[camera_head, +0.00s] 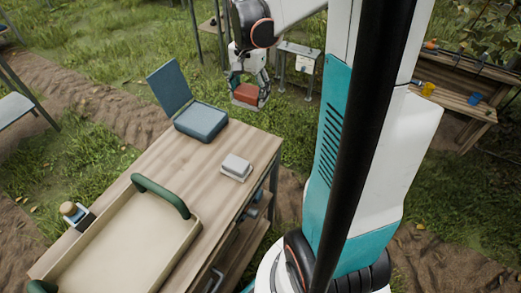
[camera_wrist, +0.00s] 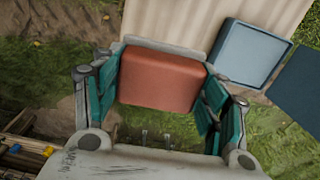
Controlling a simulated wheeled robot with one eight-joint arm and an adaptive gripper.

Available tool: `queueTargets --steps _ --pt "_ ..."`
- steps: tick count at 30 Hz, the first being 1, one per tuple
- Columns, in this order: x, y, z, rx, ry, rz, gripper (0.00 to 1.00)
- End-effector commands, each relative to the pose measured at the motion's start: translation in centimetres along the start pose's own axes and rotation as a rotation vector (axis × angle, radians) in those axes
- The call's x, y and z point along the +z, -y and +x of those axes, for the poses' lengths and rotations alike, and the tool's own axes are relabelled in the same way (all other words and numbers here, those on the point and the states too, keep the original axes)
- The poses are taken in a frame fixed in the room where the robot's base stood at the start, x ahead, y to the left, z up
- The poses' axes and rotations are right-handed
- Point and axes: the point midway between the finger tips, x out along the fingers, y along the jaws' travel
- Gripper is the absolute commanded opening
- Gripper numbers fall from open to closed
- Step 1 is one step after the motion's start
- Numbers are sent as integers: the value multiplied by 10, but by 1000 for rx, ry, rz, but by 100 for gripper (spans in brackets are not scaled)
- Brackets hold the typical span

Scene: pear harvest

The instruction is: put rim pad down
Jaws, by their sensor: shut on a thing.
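The rim pad looks like a red-brown rounded block in the head view (camera_head: 246,94) and fills the middle of the wrist view (camera_wrist: 161,79). My gripper (camera_head: 248,92) is shut on it, with teal-padded fingers (camera_wrist: 160,100) on its left and right sides. The pad is held in the air just past the far end of the wooden table (camera_head: 185,172), with grass below it in the head view. Its underside is hidden.
On the table are an open blue case (camera_head: 201,121), a small grey-white box (camera_head: 236,167) and a cream tray (camera_head: 130,245) with green handles. A wooden shelf (camera_head: 465,85) with small coloured items stands at the right. Bare tabletop lies between the blue case and the tray.

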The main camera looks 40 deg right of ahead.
Motion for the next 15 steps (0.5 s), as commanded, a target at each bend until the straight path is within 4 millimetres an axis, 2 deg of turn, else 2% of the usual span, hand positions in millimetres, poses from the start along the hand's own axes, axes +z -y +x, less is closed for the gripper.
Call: queueTargets --steps 5,8,15 --pt "-2 -8 6 0 0 16 40" --pt "-2 -8 25 0 0 17 40" --pt "-2 -8 85 0 0 16 40"
